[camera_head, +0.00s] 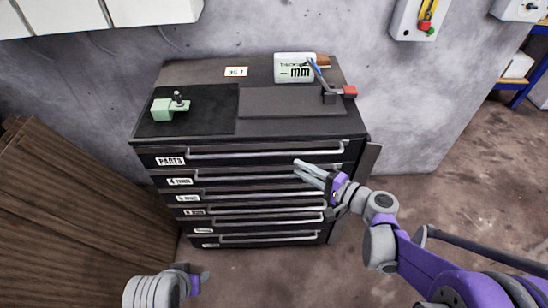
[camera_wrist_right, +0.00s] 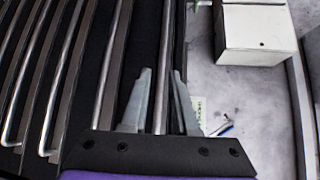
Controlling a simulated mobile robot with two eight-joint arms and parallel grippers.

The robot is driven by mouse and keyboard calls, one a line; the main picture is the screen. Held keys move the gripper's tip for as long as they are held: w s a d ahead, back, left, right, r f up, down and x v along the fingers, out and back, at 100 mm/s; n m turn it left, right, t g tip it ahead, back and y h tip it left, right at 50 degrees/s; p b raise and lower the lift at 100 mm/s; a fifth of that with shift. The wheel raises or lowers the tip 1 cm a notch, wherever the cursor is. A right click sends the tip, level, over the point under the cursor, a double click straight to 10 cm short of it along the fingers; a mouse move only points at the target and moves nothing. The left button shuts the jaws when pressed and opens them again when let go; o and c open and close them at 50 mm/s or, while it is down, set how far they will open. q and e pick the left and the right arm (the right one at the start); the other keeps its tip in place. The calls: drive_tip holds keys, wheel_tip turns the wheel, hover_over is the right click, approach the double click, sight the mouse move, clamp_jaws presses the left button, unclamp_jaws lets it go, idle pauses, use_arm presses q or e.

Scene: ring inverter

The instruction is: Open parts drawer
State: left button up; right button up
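The parts drawer (camera_head: 170,161) is the top drawer of a dark cabinet, labelled "PARTS", and looks shut. Its long metal handle (camera_head: 262,150) runs across the front. My right gripper (camera_head: 298,169) is at the right part of the drawer fronts, just below that handle in the head view. In the right wrist view its two grey fingers (camera_wrist_right: 160,100) are apart, with a handle bar (camera_wrist_right: 165,65) showing between them; I cannot tell whether they touch it. My left gripper (camera_head: 203,280) is low in front of the cabinet, mostly hidden by its own wrist.
More handled drawers (camera_head: 258,208) lie below. On the cabinet top (camera_head: 200,75) are a green block (camera_head: 163,108), a white "mm" box (camera_head: 290,68) and a fixture with a red end (camera_head: 349,91). Brown boards (camera_head: 70,220) stand at left. Floor at right is clear around my arm.

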sight(276, 155)
drive_tip(key=x, duration=1)
drive_tip(key=shift+w+a+r, duration=0.2)
drive_tip(key=shift+a, duration=0.05)
clamp_jaws()
idle(1.1)
